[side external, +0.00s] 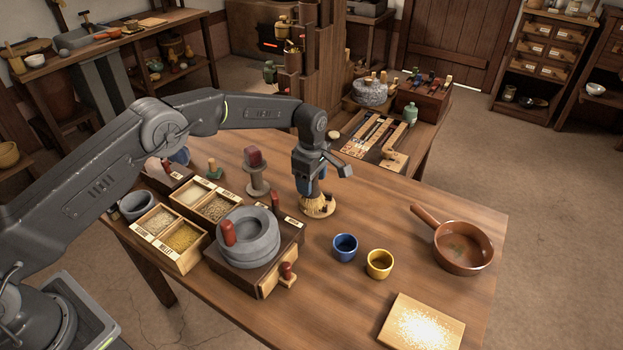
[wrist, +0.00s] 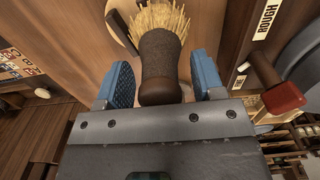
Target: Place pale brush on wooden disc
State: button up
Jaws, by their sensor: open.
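The handle is between the two blue finger pads of my gripper (wrist: 160,84). The fingers are open, with a gap visible on each side of the handle. The edge of a pale round piece, which looks like the wooden disc (wrist: 116,29), shows under and beside the bristles. The brush hides most of it, and whether the bristles rest on it is hard to tell.
A stone quern (side external: 247,240) with a red handle stands left of my gripper, near grain boxes (side external: 183,237). A stand with a red block (side external: 254,170) is close by. A blue cup (side external: 345,247), yellow cup (side external: 379,264), brown pan (side external: 464,248) and board (side external: 422,325) lie to the right.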

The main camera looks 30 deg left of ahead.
notch_tip(320, 180, up, 12)
jog(key=shift+r, duration=0.25)
dwell(0.4)
notch_tip(320, 180, up, 6)
jog(key=m, duration=0.2)
send_over(302, 198)
jog(key=s+a+r+m+t, duration=0.35)
jog(key=s+r+m, duration=0.35)
jog(key=s+r, duration=0.6)
jog(key=s+a+f+m, duration=0.1)
jog(key=s+m, duration=0.2)
jog(key=s, duration=0.5)
jog(key=s+a+f+m+t, duration=0.1)
jog(key=s+f+m, duration=0.1)
jog(key=s, duration=0.6)
jog(key=s+a+f+m+t, duration=0.1)
jog(key=s+a+f+m, duration=0.1)
jog(key=s+m, duration=0.2)
jog(key=s, duration=0.3)
jog(key=shift+s+f, duration=0.25)
jog(key=shift+s, duration=0.15)
